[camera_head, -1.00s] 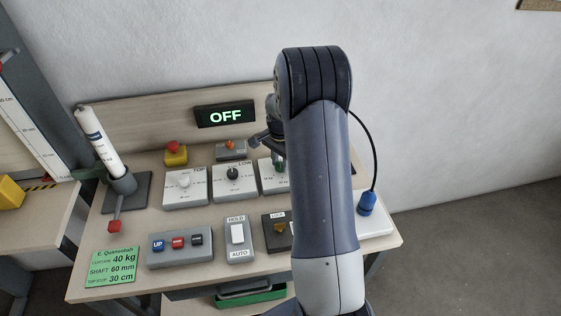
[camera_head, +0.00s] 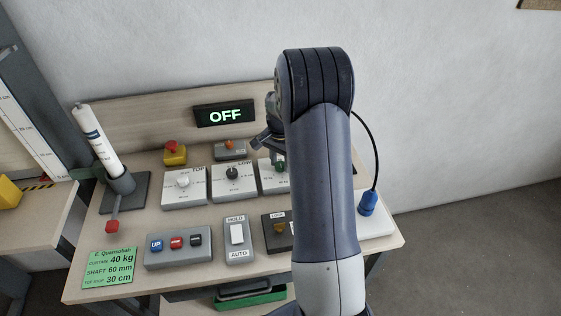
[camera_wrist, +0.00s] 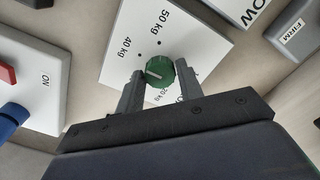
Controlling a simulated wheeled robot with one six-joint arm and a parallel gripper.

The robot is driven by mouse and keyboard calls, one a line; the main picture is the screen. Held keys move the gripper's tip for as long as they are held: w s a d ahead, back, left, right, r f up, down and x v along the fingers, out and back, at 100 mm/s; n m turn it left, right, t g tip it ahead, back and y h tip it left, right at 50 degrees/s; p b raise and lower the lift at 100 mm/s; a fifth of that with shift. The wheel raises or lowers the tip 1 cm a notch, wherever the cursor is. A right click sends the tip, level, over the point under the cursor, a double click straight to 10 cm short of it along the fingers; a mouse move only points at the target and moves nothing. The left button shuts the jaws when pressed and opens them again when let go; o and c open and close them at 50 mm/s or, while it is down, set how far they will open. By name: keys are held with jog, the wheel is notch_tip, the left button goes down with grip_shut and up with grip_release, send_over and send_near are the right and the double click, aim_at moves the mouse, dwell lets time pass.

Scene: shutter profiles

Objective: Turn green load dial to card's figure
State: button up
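The green load dial (camera_wrist: 158,72) sits on a white plate with kg marks, 40 kg and 50 kg readable. Its white pointer line points left and slightly down in the wrist view, below the 40 kg dot; the mark there is hidden by a finger. My gripper (camera_wrist: 159,68) has one finger on each side of the dial, with no clear gap. In the head view the dial (camera_head: 278,161) is partly hidden behind my arm. The green card (camera_head: 109,268) reads curtain 40 kg, shaft 60 mm, top stop 30 cm.
The white TOP dial (camera_head: 183,181) and dark LOW dial (camera_head: 232,173) stand to the left. The display (camera_head: 225,114) reads OFF. A red emergency button (camera_head: 174,149), push-button box (camera_head: 178,246) and HOLD/AUTO switch (camera_head: 237,234) are nearby. A blue plug (camera_head: 368,203) is at right.

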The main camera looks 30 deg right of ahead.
aim_at(280, 164)
jog(key=o, duration=0.3)
notch_tip(280, 164, up, 11)
jog(key=shift+f+b, duration=0.1)
jog(key=shift+b, duration=0.6)
notch_tip(280, 164, down, 11)
jog(key=shift+p, duration=0.85)
jog(key=shift+r+m+p, duration=0.2)
jog(key=shift+m+p, duration=0.1)
jog(key=shift+m, duration=0.5)
